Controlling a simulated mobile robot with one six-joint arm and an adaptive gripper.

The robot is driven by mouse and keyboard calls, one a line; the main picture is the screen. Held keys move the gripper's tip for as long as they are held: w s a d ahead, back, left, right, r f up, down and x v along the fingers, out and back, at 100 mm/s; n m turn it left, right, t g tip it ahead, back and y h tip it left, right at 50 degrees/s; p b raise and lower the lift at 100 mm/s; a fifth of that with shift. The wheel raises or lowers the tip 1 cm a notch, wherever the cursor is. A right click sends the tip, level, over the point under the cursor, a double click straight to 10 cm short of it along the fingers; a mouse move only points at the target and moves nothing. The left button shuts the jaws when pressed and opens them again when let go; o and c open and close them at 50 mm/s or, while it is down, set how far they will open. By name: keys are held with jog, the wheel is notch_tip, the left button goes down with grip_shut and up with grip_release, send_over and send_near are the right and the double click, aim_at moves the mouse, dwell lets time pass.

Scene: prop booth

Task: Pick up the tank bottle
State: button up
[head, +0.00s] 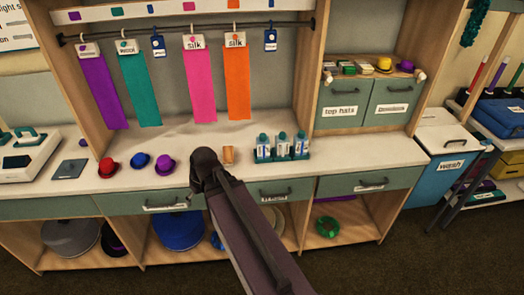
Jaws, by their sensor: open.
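Three small bottles with pale labels and blue tops stand upright side by side in a teal rack on the white counter (340,176): a left bottle (263,146), a middle bottle (282,144) and a right bottle (300,144). Their labels are too small to read, so I cannot tell which is the tank bottle. My arm crosses the lower middle of the head view and ends in a dark joint left of the rack. I see no fingertips of my gripper.
The counter right of the rack is clear.

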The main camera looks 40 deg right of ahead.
jog(key=w+d+t+y+b, duration=0.1)
jog(key=w+d+t+b, duration=0.15)
jog(key=d, duration=0.55)
jog(key=m+t+h+b, duration=0.2)
jog(key=t+h+b, duration=0.15)
jog(key=t, duration=0.55)
send_near(263, 146)
notch_tip(263, 146, up, 5)
jog(key=d, duration=0.2)
jog(key=shift+s+a+f+h, duration=0.25)
jog(key=shift+s+h, duration=0.1)
jog(key=shift+s, duration=0.15)
jog(key=b+x, duration=0.3)
jog(key=x, duration=0.5)
jog(key=shift+w+f, duration=0.25)
jog(key=shift+w, duration=0.05)
